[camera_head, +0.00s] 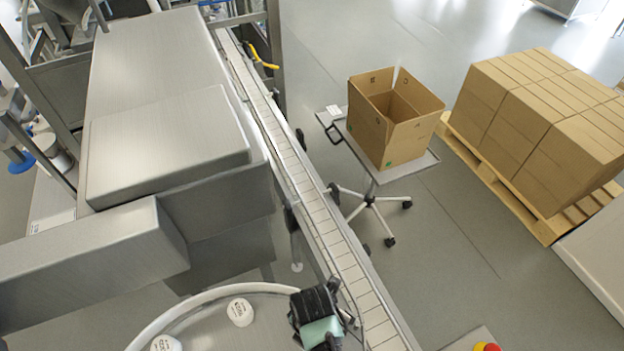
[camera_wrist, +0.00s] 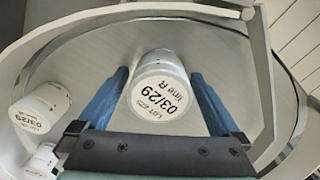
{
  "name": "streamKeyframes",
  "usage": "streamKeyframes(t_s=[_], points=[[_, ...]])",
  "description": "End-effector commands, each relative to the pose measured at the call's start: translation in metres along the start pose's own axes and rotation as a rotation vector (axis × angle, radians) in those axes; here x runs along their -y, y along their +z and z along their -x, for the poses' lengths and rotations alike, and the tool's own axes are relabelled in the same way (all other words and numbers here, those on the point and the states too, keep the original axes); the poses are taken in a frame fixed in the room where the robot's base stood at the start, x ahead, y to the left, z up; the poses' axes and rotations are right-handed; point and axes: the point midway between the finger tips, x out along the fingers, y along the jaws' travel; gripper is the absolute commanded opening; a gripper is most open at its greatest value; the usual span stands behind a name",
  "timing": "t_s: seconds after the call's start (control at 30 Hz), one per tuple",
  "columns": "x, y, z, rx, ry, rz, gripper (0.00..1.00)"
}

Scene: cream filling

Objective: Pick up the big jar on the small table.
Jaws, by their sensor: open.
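A large white jar (camera_wrist: 160,62) with a printed lid stands on the round grey small table (camera_wrist: 225,42) in the wrist view. The blue fingers of my gripper (camera_wrist: 158,76) are open, one on each side of this jar in the picture. No grip on it shows, and I cannot tell how far down beside it the fingertips are. In the head view my gripper (camera_head: 318,318) is over the right part of the table (camera_head: 215,343). I cannot make out the jar between the fingers there; the gripper may hide it.
Two other white jars stand at the left in the wrist view, one (camera_wrist: 40,108) above the other (camera_wrist: 42,158). The table has a raised rim (camera_head: 190,303). A conveyor (camera_head: 318,210) runs close to the gripper's right. An open carton (camera_head: 398,130) stands on a wheeled stand farther back.

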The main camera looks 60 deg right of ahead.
Motion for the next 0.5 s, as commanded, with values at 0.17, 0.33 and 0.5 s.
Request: streamKeyframes(t_s=[0.17, 0.33, 0.5], points=[[-0.0002, 0.0001, 0.0002, 0.000, 0.000, 0.000, 0.93], [-0.0002, 0.0002, 0.0004, 0.000, 0.000, 0.000, 0.62], [-0.0003, 0.0002, 0.0005, 0.000, 0.000, 0.000, 0.32]])
